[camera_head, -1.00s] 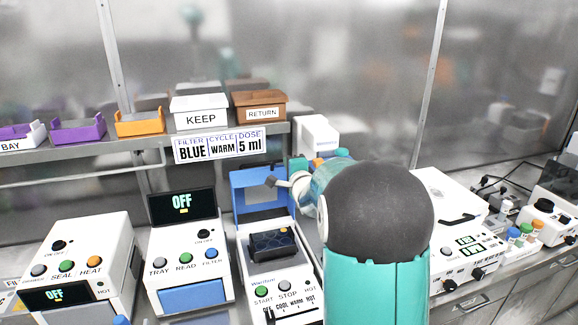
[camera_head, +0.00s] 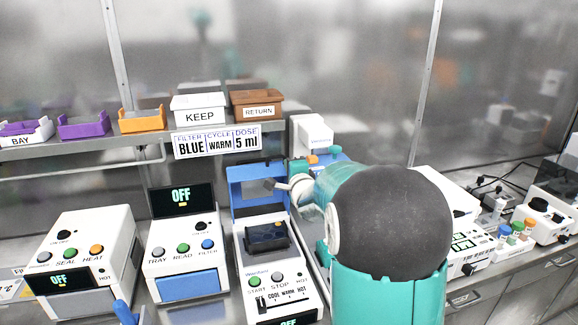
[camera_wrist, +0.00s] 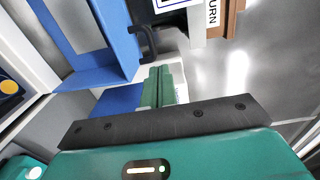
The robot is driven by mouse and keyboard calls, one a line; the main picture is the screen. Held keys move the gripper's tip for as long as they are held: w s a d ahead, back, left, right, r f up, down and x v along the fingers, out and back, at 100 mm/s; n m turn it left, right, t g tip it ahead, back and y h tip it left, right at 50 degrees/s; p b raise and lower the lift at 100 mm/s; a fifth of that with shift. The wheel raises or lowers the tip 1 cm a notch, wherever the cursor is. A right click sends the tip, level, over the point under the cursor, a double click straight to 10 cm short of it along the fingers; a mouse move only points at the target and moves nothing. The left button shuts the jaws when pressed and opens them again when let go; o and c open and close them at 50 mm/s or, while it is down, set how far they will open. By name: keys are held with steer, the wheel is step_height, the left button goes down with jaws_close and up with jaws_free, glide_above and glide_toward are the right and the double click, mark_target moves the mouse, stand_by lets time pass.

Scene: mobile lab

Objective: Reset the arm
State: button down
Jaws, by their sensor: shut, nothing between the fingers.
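My arm, teal with a dark round joint, fills the right middle of the head view, bent over the bench. In the wrist view my gripper (camera_wrist: 160,88) has its teal fingers together with nothing between them. In the head view the fingers are hidden behind my arm, near the white machine with the raised blue lid (camera_head: 252,185). That machine has a dark block (camera_head: 266,237) in its open top.
A shelf (camera_head: 88,150) above holds coloured trays, a KEEP box (camera_head: 199,115) and a brown RETURN box (camera_head: 258,110); the RETURN box edge (camera_wrist: 236,10) shows close in the wrist view. More equipment (camera_head: 467,245) stands to the right of my arm.

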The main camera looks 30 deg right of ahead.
steer(key=v, duration=0.7)
steer(key=shift+s+a+r, duration=0.25)
steer(key=shift+s+r, duration=0.05)
steer(key=shift+s, duration=0.05)
steer(key=s+a+f+n+g+y, duration=0.2)
steer(key=s+a+n+g, duration=0.3)
steer(key=s+a+n, duration=0.5)
steer(key=s+a+f+n+g+y, duration=0.2)
steer(key=s+a+n+g, duration=0.4)
steer(key=s, duration=1.2)
steer(key=a+f+n, duration=0.1)
steer(key=a+n, duration=0.3)
steer(key=a, duration=0.3)
steer(key=shift+n+g, duration=0.3)
steer(key=shift+n, duration=0.1)
steer(key=shift+d+f, duration=0.1)
steer(key=shift+f, duration=0.05)
